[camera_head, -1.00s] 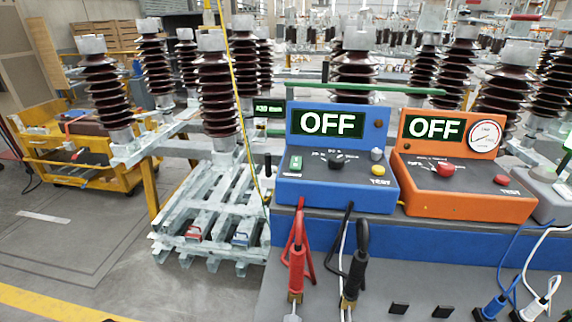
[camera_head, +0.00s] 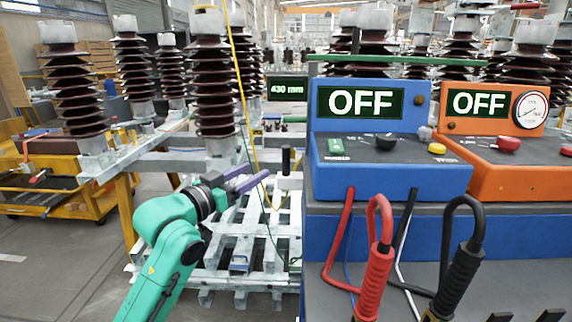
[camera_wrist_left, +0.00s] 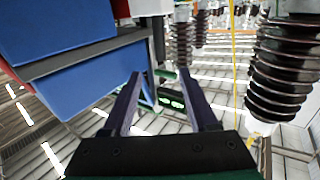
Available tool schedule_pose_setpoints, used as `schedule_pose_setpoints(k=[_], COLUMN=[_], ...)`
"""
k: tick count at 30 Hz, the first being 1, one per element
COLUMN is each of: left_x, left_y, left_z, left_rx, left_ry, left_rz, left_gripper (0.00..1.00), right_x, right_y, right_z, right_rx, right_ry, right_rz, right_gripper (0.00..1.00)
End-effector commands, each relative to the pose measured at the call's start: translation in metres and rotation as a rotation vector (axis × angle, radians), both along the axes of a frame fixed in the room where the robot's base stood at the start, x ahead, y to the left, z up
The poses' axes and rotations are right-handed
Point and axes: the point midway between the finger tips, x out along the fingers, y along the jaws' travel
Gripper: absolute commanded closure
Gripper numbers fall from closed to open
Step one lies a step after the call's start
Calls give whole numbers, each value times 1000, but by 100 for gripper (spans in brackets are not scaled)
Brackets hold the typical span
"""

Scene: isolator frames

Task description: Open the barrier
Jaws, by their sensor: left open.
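No part is plainly marked as the barrier. A long green bar (camera_head: 450,60) runs level behind the blue and orange boxes. A short black upright handle (camera_head: 286,160) stands left of the blue box, above the pale metal frame. My left gripper (camera_head: 258,172) is open and empty, just left of this handle and apart from it in the head view. Its two purple fingers also show spread in the left wrist view (camera_wrist_left: 160,75). A thin yellow line (camera_head: 240,85) hangs down close by the fingers. My right gripper is not in view.
The blue box (camera_head: 345,180) and orange box (camera_head: 515,182), both reading OFF, stand on a grey-topped blue bench with red and black leads. Brown ribbed insulators (camera_head: 213,90) stand at the left and back. A display (camera_head: 287,88) reads 430 mm. A yellow cart (camera_head: 60,200) is at far left.

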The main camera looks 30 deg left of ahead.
Motion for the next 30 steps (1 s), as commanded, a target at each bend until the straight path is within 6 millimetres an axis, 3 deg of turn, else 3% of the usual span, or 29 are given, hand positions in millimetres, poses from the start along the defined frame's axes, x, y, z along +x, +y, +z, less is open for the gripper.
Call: schedule_pose_setpoints(k=[5, 15, 20, 27, 29, 30], left_x=[35, 121, 138, 140, 139, 139], left_y=[-4, -16, -19, -19, -19, -19], left_z=[4, 3, 1, 0, 0, 0], left_rx=[-3, -3, -1, 0, 0, 0], left_ry=[-2, 0, 1, 1, 1, 1], left_rz=[1, 2, 2, 1, 1, 1], left_gripper=[41, 41, 41, 41, 60, 75], right_x=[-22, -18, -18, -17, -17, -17], right_y=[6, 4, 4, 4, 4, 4], right_z=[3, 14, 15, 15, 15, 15], right_rx=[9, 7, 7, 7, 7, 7], right_ry=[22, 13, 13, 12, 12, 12], right_rz=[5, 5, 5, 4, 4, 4], right_gripper=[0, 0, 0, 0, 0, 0])
